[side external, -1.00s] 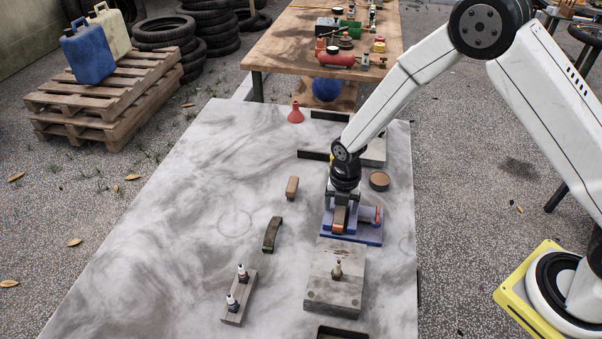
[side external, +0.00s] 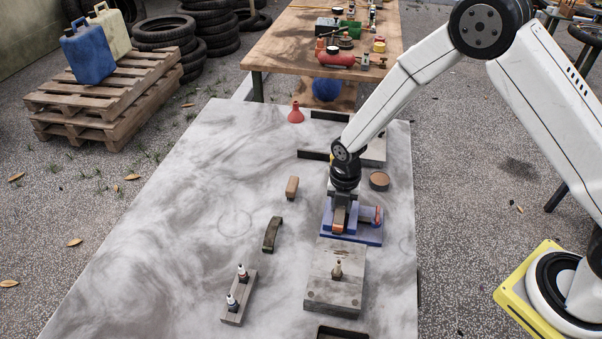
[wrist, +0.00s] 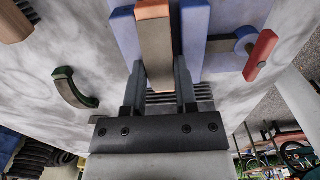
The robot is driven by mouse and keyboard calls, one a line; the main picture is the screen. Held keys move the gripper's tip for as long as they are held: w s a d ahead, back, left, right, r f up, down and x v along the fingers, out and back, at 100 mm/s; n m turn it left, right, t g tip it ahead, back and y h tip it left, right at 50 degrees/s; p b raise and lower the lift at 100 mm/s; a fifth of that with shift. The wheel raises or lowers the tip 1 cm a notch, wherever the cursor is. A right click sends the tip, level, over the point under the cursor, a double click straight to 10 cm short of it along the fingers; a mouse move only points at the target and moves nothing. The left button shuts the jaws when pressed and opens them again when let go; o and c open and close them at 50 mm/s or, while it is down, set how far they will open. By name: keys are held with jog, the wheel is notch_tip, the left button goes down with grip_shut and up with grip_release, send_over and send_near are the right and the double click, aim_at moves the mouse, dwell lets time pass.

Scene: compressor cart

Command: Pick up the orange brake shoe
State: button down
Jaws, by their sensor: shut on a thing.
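The orange brake shoe (wrist: 154,42) stands between the two blue jaws of a vise in the wrist view, its broad face brown and its end orange. In the side external view its orange end (side external: 338,227) shows low under my gripper (side external: 340,212). In the wrist view my gripper (wrist: 159,75) has one finger on each side of the shoe and is shut on it. The blue vise (side external: 370,237) sits on the table and has an orange-red handle (wrist: 261,54). The fingers and wrist hide part of the shoe in the side view.
A dark curved shoe (side external: 271,235) lies left of the vise. A brown block (side external: 292,187), a round brown-topped piece (side external: 379,180) and a red funnel (side external: 295,113) stand farther back. A grey block with a peg (side external: 335,275) is close in front. Two small bottles stand on a strip (side external: 239,300) front left.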

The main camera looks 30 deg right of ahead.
jog(key=shift+r, duration=0.15)
jog(key=shift+r, duration=0.75)
jog(key=s+d+r, duration=0.2)
jog(key=s+r, duration=0.9)
jog(key=s, duration=0.3)
jog(key=shift+w+r, duration=0.1)
jog(key=shift+w, duration=0.1)
jog(key=w+a+f, duration=0.1)
jog(key=w+a, duration=0.4)
jog(key=a, duration=0.3)
jog(key=w+a+f, duration=0.1)
jog(key=w+a, duration=0.5)
jog(key=a, duration=0.3)
jog(key=shift+f, duration=0.25)
